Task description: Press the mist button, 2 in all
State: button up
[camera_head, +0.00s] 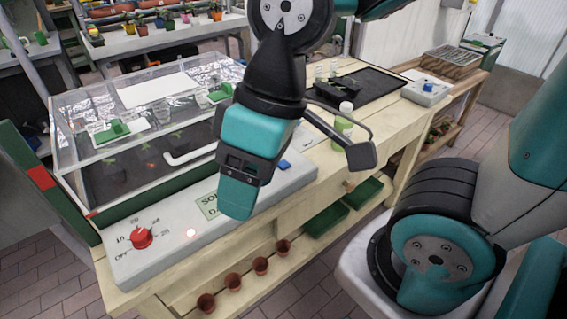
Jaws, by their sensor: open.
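My gripper (238,205) hangs in the middle of the view, pointing down over the front control panel (165,258) of a clear-lidded propagator. Its jaws are seen edge-on and look empty. I cannot tell whether the tip touches the panel. A blue button-like part (284,164) shows on the panel's right end, just right of and beyond the gripper. A separate grey box with a blue button (428,88) sits at the bench's far right. No mist label is readable, so I cannot tell which blue part is the mist button.
The panel has a red dial (141,238), a small glowing light (191,232) and a partly covered green label (209,205). A bottle with a white cap (343,120) and a black tray (368,88) stand on the wooden bench. Several terracotta pots (261,265) stand on the lower shelf.

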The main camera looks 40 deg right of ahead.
grip_shut()
dwell(1.5)
